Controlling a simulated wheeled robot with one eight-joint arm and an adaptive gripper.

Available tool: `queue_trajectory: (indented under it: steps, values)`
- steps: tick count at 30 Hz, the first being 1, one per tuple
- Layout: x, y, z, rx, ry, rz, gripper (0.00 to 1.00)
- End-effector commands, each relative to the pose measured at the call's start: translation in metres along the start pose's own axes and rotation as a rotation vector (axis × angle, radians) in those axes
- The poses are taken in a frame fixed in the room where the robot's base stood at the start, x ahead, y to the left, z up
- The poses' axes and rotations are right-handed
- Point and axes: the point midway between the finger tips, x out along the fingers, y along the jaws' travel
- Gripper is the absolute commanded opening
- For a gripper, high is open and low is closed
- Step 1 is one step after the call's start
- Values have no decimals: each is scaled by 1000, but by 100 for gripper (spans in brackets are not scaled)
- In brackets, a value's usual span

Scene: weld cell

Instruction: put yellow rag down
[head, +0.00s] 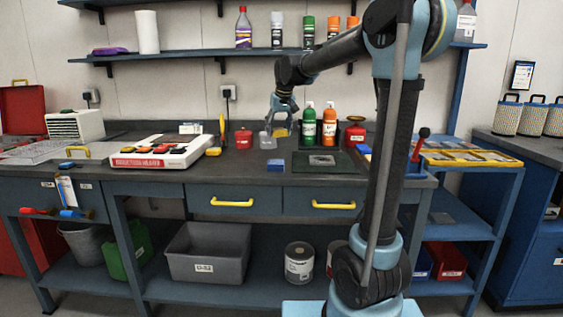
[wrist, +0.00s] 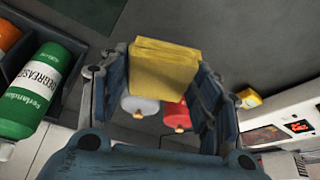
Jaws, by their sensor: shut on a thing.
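The yellow rag (wrist: 165,68) is a folded yellow block between the two fingers of my gripper (wrist: 165,85) in the wrist view. My gripper is shut on it. In the head view my gripper (head: 283,112) hangs over the back of the workbench (head: 240,168), with the rag (head: 281,132) showing small beneath it. I cannot tell whether the rag touches the bench top.
Green (head: 309,126) and orange (head: 329,125) bottles stand just right of my gripper. A clear jar (head: 267,141) and a red container (head: 243,139) are to its left. A blue block (head: 275,165) and a dark tray (head: 322,162) lie in front. A white induction heater (head: 163,152) is further left.

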Motion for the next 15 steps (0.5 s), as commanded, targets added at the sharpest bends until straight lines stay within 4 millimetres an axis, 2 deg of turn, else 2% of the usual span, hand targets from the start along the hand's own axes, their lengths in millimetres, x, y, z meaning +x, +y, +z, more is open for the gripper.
queue_trajectory:
  steps: [11,15]
  values:
    - [1,-3,0,-3,0,-1,32]
    - [15,-4,6,-4,0,-2,32]
